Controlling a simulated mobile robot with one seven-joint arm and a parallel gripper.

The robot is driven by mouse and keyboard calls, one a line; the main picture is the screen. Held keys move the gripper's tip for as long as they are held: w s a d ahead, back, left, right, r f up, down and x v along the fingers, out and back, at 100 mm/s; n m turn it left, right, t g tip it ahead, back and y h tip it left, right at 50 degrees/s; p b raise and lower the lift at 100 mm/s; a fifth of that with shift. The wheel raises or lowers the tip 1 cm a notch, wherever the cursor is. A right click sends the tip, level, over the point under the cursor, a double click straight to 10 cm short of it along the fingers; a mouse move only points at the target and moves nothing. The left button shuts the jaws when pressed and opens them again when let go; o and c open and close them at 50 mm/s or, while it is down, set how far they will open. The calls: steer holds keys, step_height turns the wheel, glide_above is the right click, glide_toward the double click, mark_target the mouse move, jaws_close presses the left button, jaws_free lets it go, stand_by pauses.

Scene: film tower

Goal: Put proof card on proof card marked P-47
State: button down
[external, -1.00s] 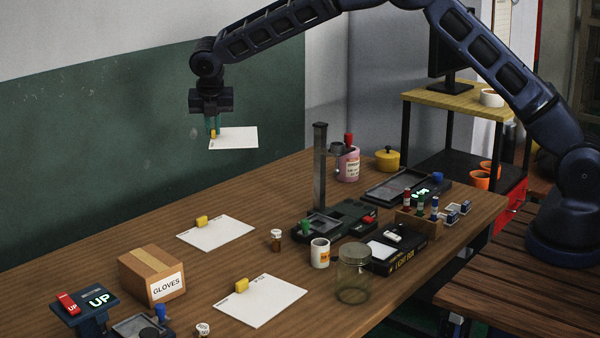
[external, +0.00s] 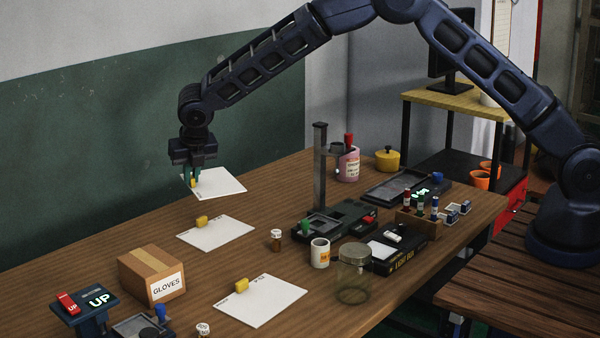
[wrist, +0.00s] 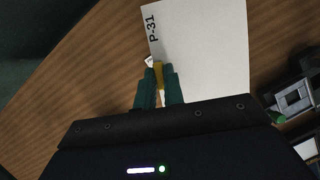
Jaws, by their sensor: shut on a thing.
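My gripper (external: 193,182) is shut on the yellow tab of a white proof card (external: 220,182), held level above the far left part of the table. In the wrist view this card (wrist: 205,45) reads P-31, and the green fingers (wrist: 159,85) pinch the yellow tab (wrist: 159,72) at its edge. Two more white cards with yellow tabs lie flat on the table: a middle card (external: 222,236) just in front of and below the held one, and a front card (external: 265,303). Their marks are too small to read, so I cannot tell which is P-47.
A small brown bottle (external: 276,240), a white mug (external: 320,253), a glass jar (external: 353,278) and a black device with a post (external: 320,170) stand to the right. Bare wood (external: 130,235) lies left of the middle card.

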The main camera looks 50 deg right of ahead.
step_height(320, 180, down, 10)
steer(key=shift+r, duration=0.15)
stand_by(0.4)
steer(key=shift+f, duration=0.6)
steer(key=c, duration=1.5)
jaws_free()
steer(key=v, duration=1.3)
steer(key=shift+w+d+r, duration=0.1)
steer(key=shift+d+r, duration=0.05)
